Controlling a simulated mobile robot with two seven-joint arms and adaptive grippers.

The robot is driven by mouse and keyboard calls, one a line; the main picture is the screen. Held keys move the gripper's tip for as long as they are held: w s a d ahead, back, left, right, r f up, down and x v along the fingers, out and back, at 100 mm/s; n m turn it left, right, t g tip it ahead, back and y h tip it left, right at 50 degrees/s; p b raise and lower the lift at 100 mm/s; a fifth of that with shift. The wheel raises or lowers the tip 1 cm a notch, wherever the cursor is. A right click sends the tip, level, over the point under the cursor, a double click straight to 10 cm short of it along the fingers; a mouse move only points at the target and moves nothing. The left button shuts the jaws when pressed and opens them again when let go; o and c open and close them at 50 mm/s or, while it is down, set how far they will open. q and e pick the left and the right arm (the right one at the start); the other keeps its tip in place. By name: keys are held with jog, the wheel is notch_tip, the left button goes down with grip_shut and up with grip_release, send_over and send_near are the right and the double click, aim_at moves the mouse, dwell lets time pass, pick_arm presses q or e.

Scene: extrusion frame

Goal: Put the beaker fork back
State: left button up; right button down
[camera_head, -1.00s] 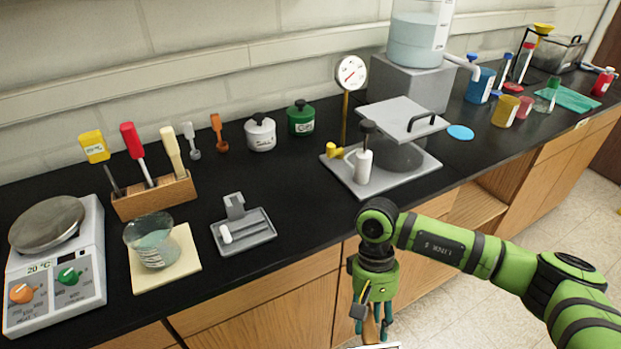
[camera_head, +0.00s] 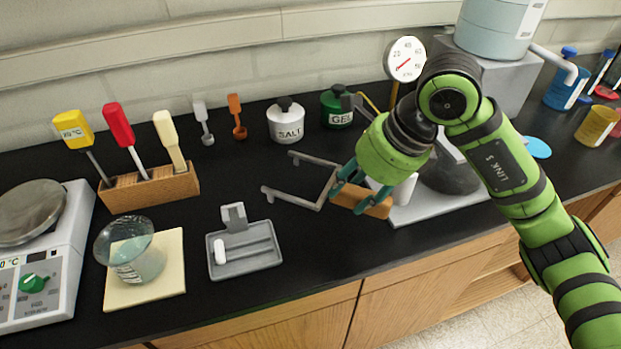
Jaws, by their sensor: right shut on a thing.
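The beaker fork is in my right gripper. Its grey two-pronged metal end (camera_head: 304,204) points left over the black counter, and its wooden handle (camera_head: 360,200) is between the green fingers. My right gripper (camera_head: 362,193) is shut on that handle, in front of the hot plate. A glass beaker (camera_head: 138,262) with pale blue-grey contents stands on a cream pad (camera_head: 160,292) at the left, apart from the fork. A grey tray (camera_head: 255,262) with an upright bracket and a white piece lies between pad and fork. My left gripper is not in view.
A wooden block (camera_head: 150,188) holds yellow, red and cream-handled tools. A scale (camera_head: 45,275) stands far left. The salt pot (camera_head: 286,122) and green pot (camera_head: 337,108) stand behind the fork. A gauge (camera_head: 405,60) rises behind my arm. Bare counter lies right of the tray.

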jog(key=shift+w+a+m+p, duration=0.3)
jog(key=shift+w, duration=0.55)
jog(key=w+a+f+p, duration=0.1)
jog(key=w+f, duration=0.1)
jog(key=w, duration=0.1)
jog(key=w+a+f+p, duration=0.1)
jog(key=w, duration=0.1)
jog(key=w+a+f+p, duration=0.1)
jog(key=w+f, duration=0.1)
jog(key=w, duration=0.1)
jog(key=shift+w+a+f+p, duration=0.1)
jog(key=shift+w+f+p, duration=0.25)
jog(key=shift+w+a+f, duration=0.1)
jog(key=shift+w+f, duration=0.15)
jog(key=shift+w, duration=0.05)
jog(key=shift+w+f, duration=0.1)
notch_tip(320, 180, down, 3)
jog(key=shift+f+p, duration=0.1)
jog(key=shift+p, duration=0.95)
jog(key=shift+f, duration=0.4)
